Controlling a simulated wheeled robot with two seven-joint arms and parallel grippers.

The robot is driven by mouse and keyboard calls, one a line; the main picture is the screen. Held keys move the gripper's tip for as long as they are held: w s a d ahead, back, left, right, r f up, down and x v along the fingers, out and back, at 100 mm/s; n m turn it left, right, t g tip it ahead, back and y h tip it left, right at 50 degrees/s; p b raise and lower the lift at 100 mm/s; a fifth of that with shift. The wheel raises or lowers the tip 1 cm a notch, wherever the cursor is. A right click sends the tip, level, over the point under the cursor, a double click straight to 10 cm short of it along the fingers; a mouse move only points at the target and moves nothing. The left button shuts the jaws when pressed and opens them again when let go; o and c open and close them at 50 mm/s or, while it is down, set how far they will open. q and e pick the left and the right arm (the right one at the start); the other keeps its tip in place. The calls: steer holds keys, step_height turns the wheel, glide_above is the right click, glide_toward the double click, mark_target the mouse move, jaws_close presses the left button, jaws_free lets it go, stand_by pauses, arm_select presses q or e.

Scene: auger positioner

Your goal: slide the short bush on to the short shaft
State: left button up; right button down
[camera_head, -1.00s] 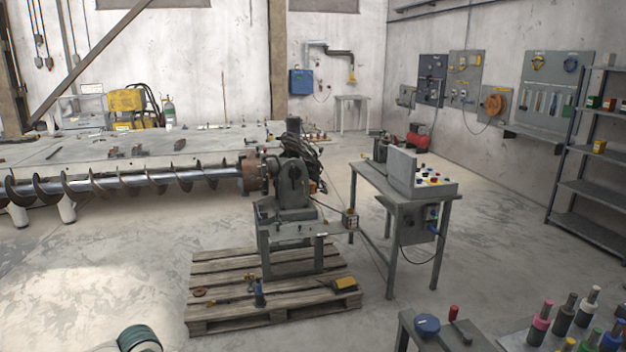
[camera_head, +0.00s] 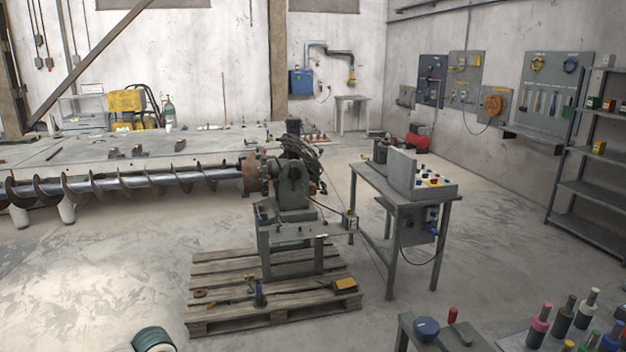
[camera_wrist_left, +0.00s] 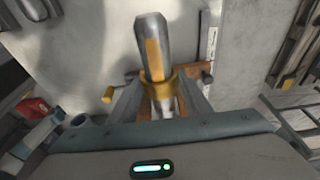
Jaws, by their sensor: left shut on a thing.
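In the left wrist view, my left gripper (camera_wrist_left: 160,108) is shut on a grey metal rod (camera_wrist_left: 152,32) with a yellow stripe. A yellow collar (camera_wrist_left: 166,84) sits around the rod near the fingers. I cannot tell whether the held piece includes the short bush, and the part between the fingers is mostly hidden. No short shaft can be told for certain. In the head view, neither gripper shows; only a dark teal rounded part, apparently of my left arm, shows at the bottom left.
A small bench (camera_head: 462,338) at the bottom holds a blue knob (camera_head: 427,329) and a red peg (camera_head: 453,315). A pallet (camera_head: 225,319), a machine stand, a control table (camera_head: 415,198) and a long auger (camera_head: 120,182) stand beyond. Open floor lies left.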

arm_select(q)
steer(key=shift+w+d+p, duration=0.3)
steer(key=shift+d, duration=0.7)
steer(key=shift+w+d+p, duration=0.25)
steer(key=shift+d+p, duration=0.05)
steer(key=shift+d, duration=0.65)
steer(key=o, duration=1.2)
steer(key=shift+a+r, duration=0.15)
steer(key=shift+r, duration=0.3)
steer(key=b+v, duration=0.5)
steer(key=v, duration=1.1)
steer(key=shift+s+r, duration=0.2)
steer(key=shift+r, duration=0.1)
steer(key=shift+f, duration=0.1)
